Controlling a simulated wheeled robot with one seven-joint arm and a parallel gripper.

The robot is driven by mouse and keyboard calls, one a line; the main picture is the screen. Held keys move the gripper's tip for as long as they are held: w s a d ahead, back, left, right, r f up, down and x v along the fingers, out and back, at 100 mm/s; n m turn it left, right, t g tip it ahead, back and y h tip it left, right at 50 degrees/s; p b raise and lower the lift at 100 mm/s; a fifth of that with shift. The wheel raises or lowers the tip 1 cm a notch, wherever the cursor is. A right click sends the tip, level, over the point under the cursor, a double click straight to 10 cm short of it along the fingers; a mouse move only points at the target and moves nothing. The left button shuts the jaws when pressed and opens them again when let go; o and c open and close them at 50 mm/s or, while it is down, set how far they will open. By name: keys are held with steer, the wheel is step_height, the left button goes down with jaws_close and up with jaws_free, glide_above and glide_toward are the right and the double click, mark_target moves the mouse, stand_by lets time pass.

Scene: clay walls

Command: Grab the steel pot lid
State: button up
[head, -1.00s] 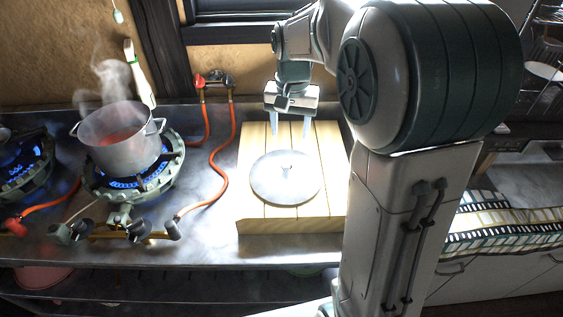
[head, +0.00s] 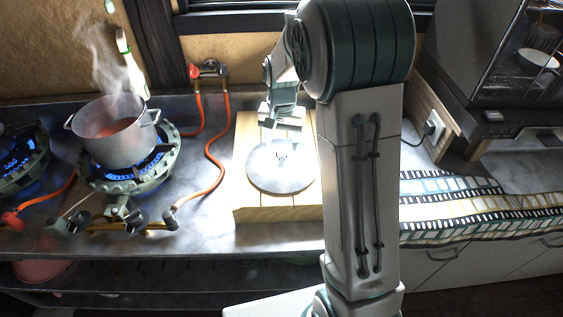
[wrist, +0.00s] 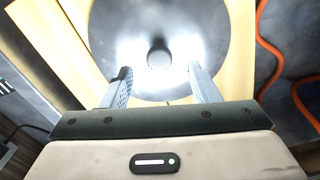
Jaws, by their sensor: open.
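The steel pot lid (head: 265,176) is a round grey disc lying flat on a pale wooden board (head: 250,214). Its small knob (wrist: 159,58) stands at the middle of the lid in the wrist view. My gripper (head: 281,150) is over the lid in the head view, partly covering its far side. In the wrist view my gripper (wrist: 159,75) is open, with one finger on each side, and the knob shows between and just beyond the fingertips. Nothing is held. I cannot tell the exact height of the fingertips above the lid.
A steaming pot (head: 118,143) with reddish contents sits on a lit gas burner (head: 152,175) left of the board. Orange hoses (head: 215,160) run between burner and board. My arm hides the board's right side. A patterned cloth (head: 470,205) lies at right.

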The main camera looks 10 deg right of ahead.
mark_target(282, 152)
step_height(282, 152, down, 4)
steer(key=shift+w+d+f, duration=0.1)
steer(key=shift+w, duration=0.05)
jaws_close()
steer(key=shift+r, duration=0.2)
